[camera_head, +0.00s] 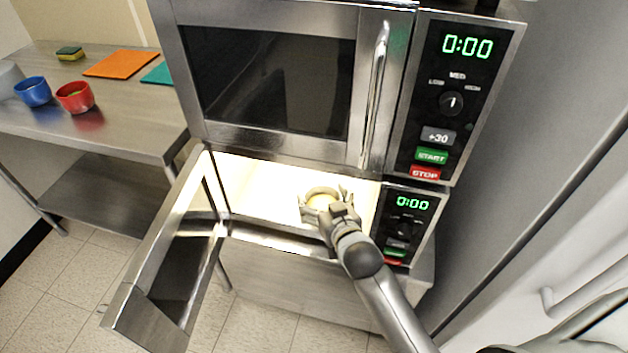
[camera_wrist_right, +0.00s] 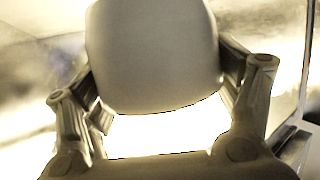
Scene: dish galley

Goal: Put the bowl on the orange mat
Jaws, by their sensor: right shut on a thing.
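A pale cream bowl (camera_head: 321,198) is inside the lit lower microwave (camera_head: 262,187), whose door (camera_head: 165,260) hangs open to the left. My right gripper (camera_head: 326,204) reaches into the cavity and is shut on the bowl, with a finger on each side. In the right wrist view the bowl (camera_wrist_right: 152,55) sits between the two fingers (camera_wrist_right: 160,92); glare hides what is beneath it. The orange mat (camera_head: 121,64) lies bare on the steel table at the back left. My left gripper is not in view.
The steel table (camera_head: 130,128) also holds a red bowl (camera_head: 75,97), a blue bowl (camera_head: 33,91), a sponge (camera_head: 70,53) and a teal mat (camera_head: 160,74). The upper microwave (camera_head: 270,80) is shut. The open door stands between the cavity and the table.

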